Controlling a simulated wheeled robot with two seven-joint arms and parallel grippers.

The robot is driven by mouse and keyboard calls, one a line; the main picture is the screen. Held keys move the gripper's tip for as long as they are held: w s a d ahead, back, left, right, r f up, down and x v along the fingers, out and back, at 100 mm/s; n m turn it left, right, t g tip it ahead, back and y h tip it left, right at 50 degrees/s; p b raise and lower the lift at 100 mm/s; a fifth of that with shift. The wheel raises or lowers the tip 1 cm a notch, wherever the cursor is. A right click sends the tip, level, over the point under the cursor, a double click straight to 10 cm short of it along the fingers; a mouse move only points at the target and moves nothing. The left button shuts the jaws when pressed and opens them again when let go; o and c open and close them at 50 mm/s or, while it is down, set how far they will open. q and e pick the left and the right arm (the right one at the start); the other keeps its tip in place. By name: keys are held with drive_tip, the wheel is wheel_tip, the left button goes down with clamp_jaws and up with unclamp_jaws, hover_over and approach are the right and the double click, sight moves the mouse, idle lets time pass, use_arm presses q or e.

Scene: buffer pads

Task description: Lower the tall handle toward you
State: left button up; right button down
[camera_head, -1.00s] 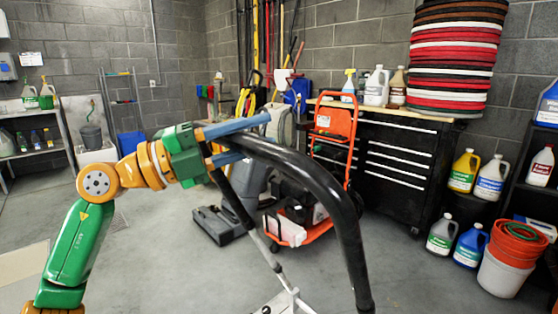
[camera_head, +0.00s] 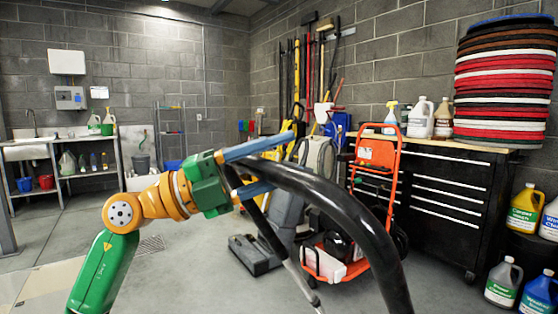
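The tall handle (camera_head: 345,208) is a thick, glossy black curved bar. It arches from the middle of the view down to the bottom edge right of centre. My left gripper (camera_head: 262,168) reaches in from the left. Its two blue fingers lie above and below the upper left end of the bar and appear shut on it. A thin dark-and-silver pole slants down from behind the grip. The machine's lower part is out of view, and my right gripper is not in view.
An orange hand truck (camera_head: 375,160) stands behind the handle, in front of a black drawer cabinet (camera_head: 440,195). Stacked pads (camera_head: 505,85) and jugs (camera_head: 524,210) are at the right. A sink and shelf (camera_head: 85,165) are at the far left. The grey floor between is mostly clear.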

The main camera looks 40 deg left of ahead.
sight(247, 171)
use_arm(q)
drive_tip(key=shift+o, duration=0.2)
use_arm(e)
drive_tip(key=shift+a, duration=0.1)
use_arm(q)
drive_tip(key=b+v, duration=0.4)
drive_tip(key=v, duration=0.3)
drive_tip(key=shift+a+f, duration=0.1)
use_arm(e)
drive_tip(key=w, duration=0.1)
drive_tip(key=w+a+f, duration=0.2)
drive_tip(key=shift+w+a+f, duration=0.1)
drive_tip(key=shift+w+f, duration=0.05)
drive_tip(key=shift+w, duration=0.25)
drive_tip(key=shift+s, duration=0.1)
